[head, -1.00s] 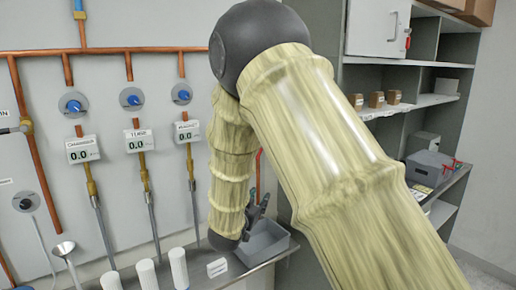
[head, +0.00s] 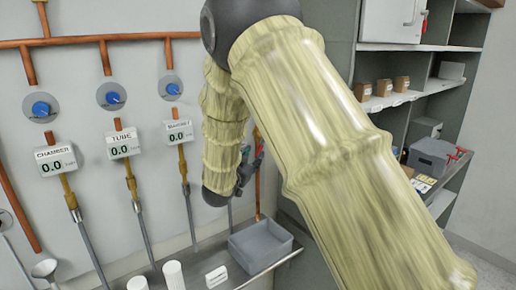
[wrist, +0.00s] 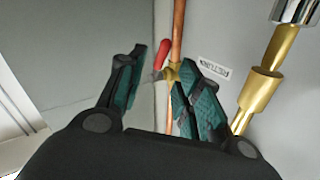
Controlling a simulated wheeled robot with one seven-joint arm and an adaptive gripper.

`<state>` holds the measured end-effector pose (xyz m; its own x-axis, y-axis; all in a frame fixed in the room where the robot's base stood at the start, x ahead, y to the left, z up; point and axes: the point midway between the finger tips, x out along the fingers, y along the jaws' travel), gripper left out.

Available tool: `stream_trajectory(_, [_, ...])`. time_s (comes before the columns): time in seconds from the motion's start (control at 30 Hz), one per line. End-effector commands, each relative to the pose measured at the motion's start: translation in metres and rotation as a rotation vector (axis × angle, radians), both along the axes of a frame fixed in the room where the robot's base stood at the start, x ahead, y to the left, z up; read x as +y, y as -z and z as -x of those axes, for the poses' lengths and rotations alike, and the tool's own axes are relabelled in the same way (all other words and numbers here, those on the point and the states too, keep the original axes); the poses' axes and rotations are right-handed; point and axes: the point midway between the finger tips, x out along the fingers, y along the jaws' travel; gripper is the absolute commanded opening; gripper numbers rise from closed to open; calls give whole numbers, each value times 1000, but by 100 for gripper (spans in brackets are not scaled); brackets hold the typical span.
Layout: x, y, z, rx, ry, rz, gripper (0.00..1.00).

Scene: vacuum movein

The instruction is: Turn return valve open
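The return valve shows in the wrist view as a red handle (wrist: 162,53) on a brass body (wrist: 172,75), set on a vertical copper pipe (wrist: 179,28). A small label (wrist: 214,70) is on the wall to its right; its text is upside down and hard to read. My gripper (wrist: 160,66) is open, and the red handle shows in the gap between its two fingertips. I cannot tell whether a finger touches the valve. In the head view my gripper (head: 250,168) is near the wall above the grey bin, and my arm hides much of the valve area.
A grey bin (head: 262,246) stands on the shelf below my gripper, with white cylinders (head: 174,275) to its left. Three gauges, one marked chamber (head: 56,161), hang on wall pipes with blue knobs. A thick brass fitting (wrist: 258,90) is close right of my gripper. Shelving stands at right.

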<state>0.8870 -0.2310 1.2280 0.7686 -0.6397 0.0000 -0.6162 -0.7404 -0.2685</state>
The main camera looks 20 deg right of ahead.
Motion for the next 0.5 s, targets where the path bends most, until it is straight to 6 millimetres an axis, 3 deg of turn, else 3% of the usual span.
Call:
stream_trajectory(0.3, [-28,-2,-36,0,-1,-1,35])
stream_trajectory(0.5, [-36,0,-45,0,-2,0,35])
